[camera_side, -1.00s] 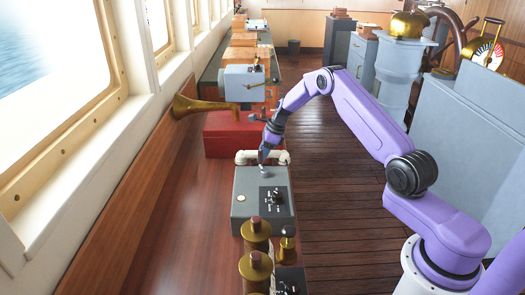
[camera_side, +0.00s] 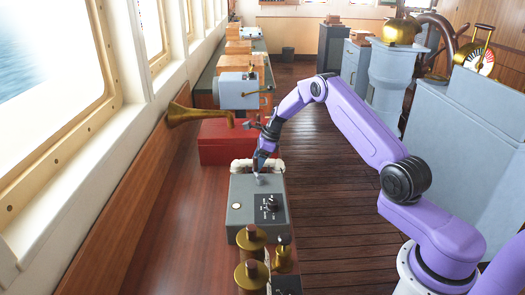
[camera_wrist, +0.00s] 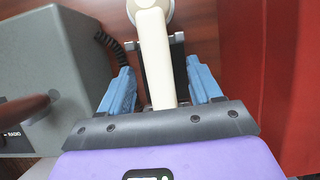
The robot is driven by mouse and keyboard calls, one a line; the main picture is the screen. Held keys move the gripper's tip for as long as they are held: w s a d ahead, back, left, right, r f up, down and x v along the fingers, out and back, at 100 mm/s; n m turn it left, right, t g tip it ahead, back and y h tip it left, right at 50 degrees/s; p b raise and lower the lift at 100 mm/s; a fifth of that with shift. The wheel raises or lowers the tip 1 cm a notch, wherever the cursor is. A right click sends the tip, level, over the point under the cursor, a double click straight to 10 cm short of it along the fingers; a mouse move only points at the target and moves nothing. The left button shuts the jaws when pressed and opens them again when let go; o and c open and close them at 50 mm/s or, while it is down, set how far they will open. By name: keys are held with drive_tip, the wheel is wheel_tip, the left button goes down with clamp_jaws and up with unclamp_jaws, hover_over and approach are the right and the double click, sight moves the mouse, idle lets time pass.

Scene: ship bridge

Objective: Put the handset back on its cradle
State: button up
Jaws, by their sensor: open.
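The cream handset (camera_side: 241,164) lies behind the grey radio box (camera_side: 240,215) in the side view, its middle hidden by my gripper (camera_side: 261,166). In the wrist view the handset (camera_wrist: 155,50) runs lengthwise between the two blue fingers of my gripper (camera_wrist: 160,85), with a gap on each side. The fingers are open and not closed on it. A dark piece with grey tips (camera_wrist: 180,70), perhaps the cradle, shows beneath the handset; I cannot tell whether the handset rests on it. One round end is at the top edge; the other end is hidden by my gripper.
The radio box (camera_wrist: 85,55) is close on the left in the wrist view, with a coiled dark cord (camera_wrist: 108,42) beside it. A red box (camera_side: 220,150) stands just behind the handset. Brass fittings (camera_side: 251,238) stand in front of the radio. A brass horn (camera_side: 185,112) juts out left.

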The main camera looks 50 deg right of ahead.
drive_tip(key=v, duration=1.7)
drive_tip(key=shift+r, duration=0.15)
drive_tip(key=s+a+r+n+g, duration=0.2)
drive_tip(key=s+a+n, duration=0.7)
drive_tip(key=a, duration=0.4)
drive_tip(key=s+a+r+n+g, duration=0.1)
drive_tip(key=s+a+r+n, duration=0.2)
drive_tip(key=s+a+n, duration=0.65)
drive_tip(key=s+a+f+n+h, duration=0.1)
drive_tip(key=s+f+n+h, duration=0.1)
drive_tip(key=s+n, duration=1.9)
drive_tip(key=s, duration=0.4)
drive_tip(key=shift+a+h, duration=0.4)
